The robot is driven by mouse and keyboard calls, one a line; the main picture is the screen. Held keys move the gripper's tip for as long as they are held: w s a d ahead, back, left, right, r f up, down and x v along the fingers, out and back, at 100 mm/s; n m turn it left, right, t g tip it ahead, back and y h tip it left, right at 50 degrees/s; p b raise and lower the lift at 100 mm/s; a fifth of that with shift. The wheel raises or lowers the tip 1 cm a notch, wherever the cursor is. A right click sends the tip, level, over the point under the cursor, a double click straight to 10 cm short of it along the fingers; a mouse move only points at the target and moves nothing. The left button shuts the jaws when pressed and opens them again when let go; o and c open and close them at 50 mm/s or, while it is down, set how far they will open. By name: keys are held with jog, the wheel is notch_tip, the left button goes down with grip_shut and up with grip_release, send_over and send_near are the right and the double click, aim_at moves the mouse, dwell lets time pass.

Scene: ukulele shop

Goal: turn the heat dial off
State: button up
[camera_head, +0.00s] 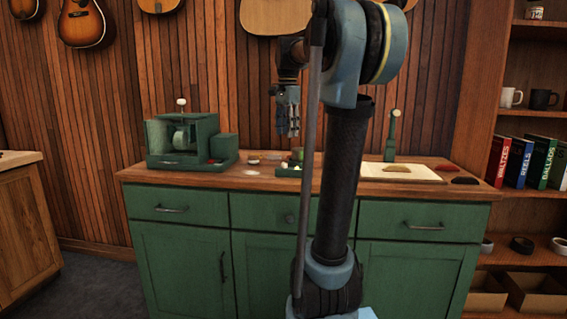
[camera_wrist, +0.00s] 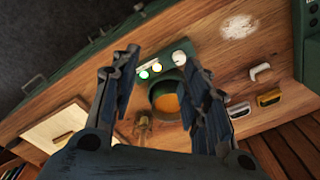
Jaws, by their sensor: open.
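My gripper (camera_head: 290,128) hangs fingers down above the middle of the bench, open and empty. In the wrist view its fingers (camera_wrist: 163,65) frame a green heater unit (camera_wrist: 138,85) from above. On the unit is a round pot (camera_wrist: 168,98) with an amber inside. Small round white and green-lit pieces sit in a row beside the pot. The round white piece at the row's end looks like the heat dial (camera_wrist: 179,58); its setting is too small to read. In the head view the unit (camera_head: 288,172) is small and its dial cannot be made out. The fingers appear apart from it.
A green machine (camera_head: 185,142) stands on the bench (camera_head: 240,183) at left. At right are a cream board (camera_head: 418,176) and an upright green-handled tool (camera_head: 391,135). Small handled pieces (camera_wrist: 268,98) lie near the unit. Guitars (camera_head: 84,22) hang on the wall above.

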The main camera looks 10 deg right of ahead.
aim_at(284, 165)
jog(key=w+r+m, duration=0.2)
jog(key=w+r, duration=0.2)
jog(key=w, duration=0.2)
notch_tip(284, 165, down, 18)
jog(key=shift+r, duration=0.25)
jog(key=shift+c, duration=0.4)
grip_shut()
